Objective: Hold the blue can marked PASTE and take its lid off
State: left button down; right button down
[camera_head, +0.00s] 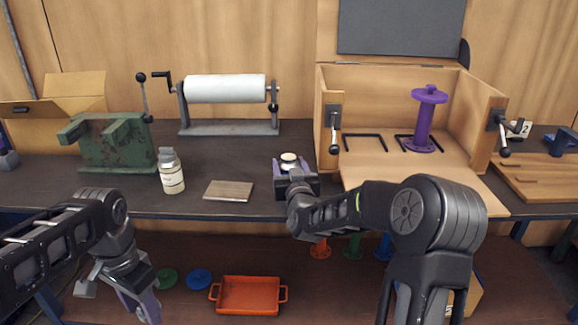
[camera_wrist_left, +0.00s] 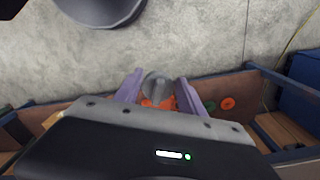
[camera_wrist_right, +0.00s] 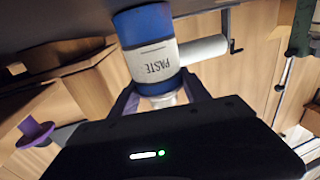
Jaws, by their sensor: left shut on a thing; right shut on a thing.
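The blue can marked PASTE (camera_wrist_right: 150,55) shows in the right wrist view, with a white label and a whitish end; picture and label are upside down there. My right gripper (camera_wrist_right: 163,97) is shut around the can's whitish top end. In the head view, a round cream top (camera_head: 289,157) shows between the right gripper's fingers (camera_head: 290,165); the hand hides the blue body. I cannot tell whether this cream part is the lid. My left gripper (camera_head: 143,305) hangs low at the front left, pointing down. In the left wrist view a grey rounded thing (camera_wrist_left: 157,88) is between its fingers.
A cream jar (camera_head: 172,172) and a wooden board (camera_head: 228,191) lie left of the right gripper. Behind are a green block (camera_head: 110,140) and a paper roll (camera_head: 225,88). A purple flanged pipe (camera_head: 424,120) stands in the wooden box at right. An orange tray (camera_head: 249,295) is below.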

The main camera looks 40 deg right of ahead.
pick_arm(q)
jog(key=shift+f, duration=0.2)
pick_arm(e)
jog(key=shift+f, duration=0.1)
jog(key=c, duration=0.5)
grip_release()
pick_arm(q)
jog(key=shift+r, duration=0.1)
jog(key=shift+r, duration=0.2)
pick_arm(e)
jog(key=shift+r, duration=0.2)
pick_arm(q)
jog(key=shift+f, duration=0.2)
pick_arm(e)
jog(key=shift+s+a+f, duration=0.15)
jog(key=shift+s+a, duration=0.05)
jog(key=shift+s, duration=0.1)
pick_arm(q)
jog(key=shift+f+b, duration=0.6)
jog(key=shift+b, duration=0.15)
pick_arm(e)
jog(key=v, duration=1.1)
jog(key=shift+s, duration=0.15)
